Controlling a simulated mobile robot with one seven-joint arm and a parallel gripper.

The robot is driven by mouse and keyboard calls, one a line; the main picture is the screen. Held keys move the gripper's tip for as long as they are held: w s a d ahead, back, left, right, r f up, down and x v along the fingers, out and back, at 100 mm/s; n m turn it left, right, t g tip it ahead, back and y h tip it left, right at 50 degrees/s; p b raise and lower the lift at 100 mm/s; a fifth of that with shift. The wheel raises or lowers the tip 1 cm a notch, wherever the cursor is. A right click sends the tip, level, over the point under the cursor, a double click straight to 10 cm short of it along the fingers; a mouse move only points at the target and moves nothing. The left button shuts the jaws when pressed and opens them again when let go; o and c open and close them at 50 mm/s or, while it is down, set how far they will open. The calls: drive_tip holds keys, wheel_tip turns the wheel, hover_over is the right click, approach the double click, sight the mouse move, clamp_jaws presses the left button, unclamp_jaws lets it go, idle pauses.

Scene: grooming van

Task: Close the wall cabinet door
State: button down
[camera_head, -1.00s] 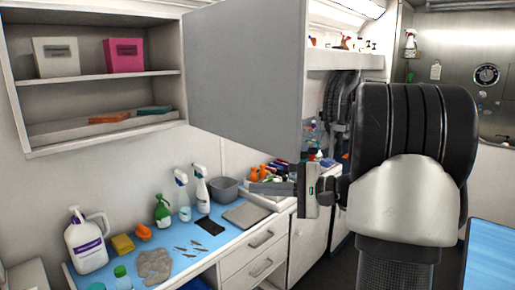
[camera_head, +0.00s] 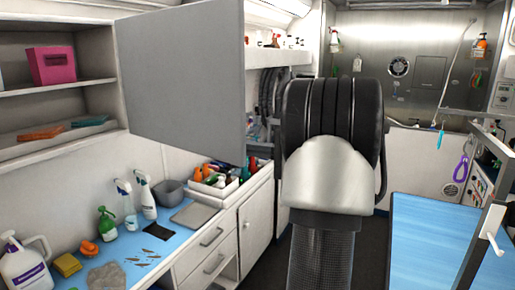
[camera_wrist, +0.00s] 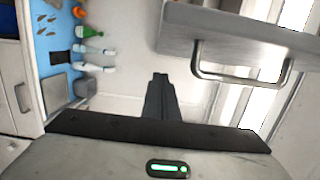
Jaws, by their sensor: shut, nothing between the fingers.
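The wall cabinet (camera_head: 62,153) hangs at the left in the head view, its shelves showing. Its grey door (camera_head: 188,75) stands wide open, swung out into the room. In the wrist view the door (camera_wrist: 260,25) is at the upper right, with its metal bar handle (camera_wrist: 240,79) below its edge. My gripper (camera_wrist: 158,80) shows in the wrist view, fingers shut and empty. It is to the left of the handle in that picture and apart from it. In the head view my arm hides the gripper.
Below the cabinet, a blue-topped counter (camera_head: 135,245) holds spray bottles, a sponge and a grey tub (camera_head: 171,192). A crate of bottles (camera_head: 212,187) stands near the door's lower edge. A blue table (camera_head: 420,235) is at the right. Floor shows between counter and table.

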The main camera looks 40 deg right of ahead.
sight(225, 152)
drive_tip(key=a, duration=0.4)
drive_tip(key=shift+w+a, duration=0.15)
drive_tip(key=shift+a, duration=0.2)
drive_tip(key=shift+a, duration=0.1)
